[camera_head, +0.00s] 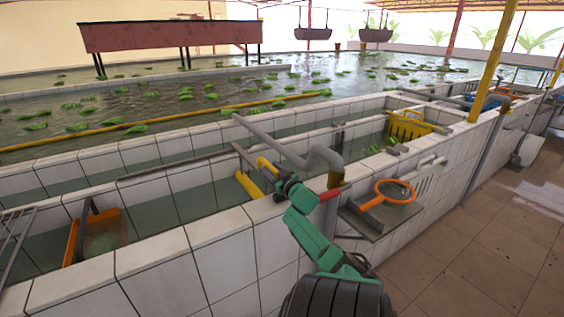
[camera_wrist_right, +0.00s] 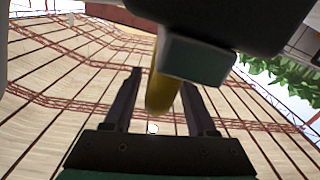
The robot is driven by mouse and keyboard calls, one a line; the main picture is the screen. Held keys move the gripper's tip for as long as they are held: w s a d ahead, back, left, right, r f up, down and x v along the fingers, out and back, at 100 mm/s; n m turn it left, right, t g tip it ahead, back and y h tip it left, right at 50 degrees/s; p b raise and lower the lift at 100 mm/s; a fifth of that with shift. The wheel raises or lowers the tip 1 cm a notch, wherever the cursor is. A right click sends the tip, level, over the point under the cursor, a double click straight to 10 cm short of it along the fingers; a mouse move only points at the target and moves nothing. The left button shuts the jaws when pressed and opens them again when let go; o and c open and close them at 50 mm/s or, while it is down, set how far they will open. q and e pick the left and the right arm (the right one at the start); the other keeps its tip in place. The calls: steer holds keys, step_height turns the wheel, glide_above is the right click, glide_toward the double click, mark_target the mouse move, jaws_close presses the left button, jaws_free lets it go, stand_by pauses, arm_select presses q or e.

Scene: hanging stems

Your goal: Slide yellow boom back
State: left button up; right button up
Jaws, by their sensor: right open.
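A long yellow boom (camera_head: 150,121) lies across the green pond water in the head view, running from the left edge toward the middle. My green right arm reaches up over the tiled wall, with its right gripper (camera_head: 274,175) beside a short yellow cylinder (camera_head: 268,166). In the right wrist view, a yellow rod (camera_wrist_right: 163,92) shows between the dark fingers of the right gripper (camera_wrist_right: 160,100), which are apart. I cannot tell whether they touch it. Whether this rod joins the long boom cannot be told. My left gripper is not in view.
A grey bent pipe (camera_head: 322,155) stands close beside my right arm. An orange hand net (camera_head: 394,191) rests on a ledge to the right. A yellow basket (camera_head: 406,126) and an orange bin (camera_head: 97,236) sit in the troughs. Tiled floor (camera_head: 490,245) is open at right.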

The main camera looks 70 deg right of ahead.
steer(key=v, duration=1.3)
